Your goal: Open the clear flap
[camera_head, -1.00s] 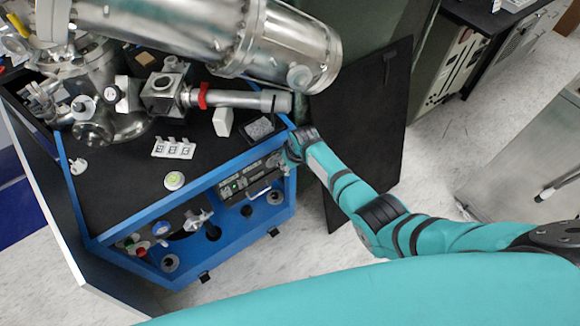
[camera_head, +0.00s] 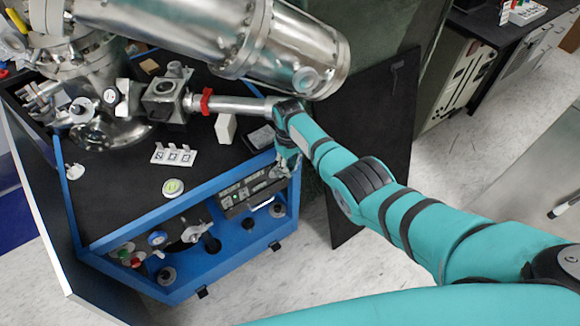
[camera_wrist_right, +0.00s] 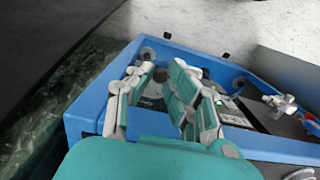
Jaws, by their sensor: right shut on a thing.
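My right gripper (camera_head: 282,170) is at the right end of the black control unit (camera_head: 243,196) in the blue frame's front. In the right wrist view, my right gripper's fingers (camera_wrist_right: 155,88) reach inside the blue frame, closed in on a small greyish, see-through piece (camera_wrist_right: 152,97). It looks like the clear flap, but its outline and hinge are hard to make out. My own fingers hide part of it. The control unit also shows beside the fingers in the wrist view (camera_wrist_right: 232,112). My left gripper is not in view.
The blue frame (camera_head: 228,258) surrounds the front panel with valves and knobs (camera_head: 157,238). The floor in front (camera_head: 260,285) is clear.

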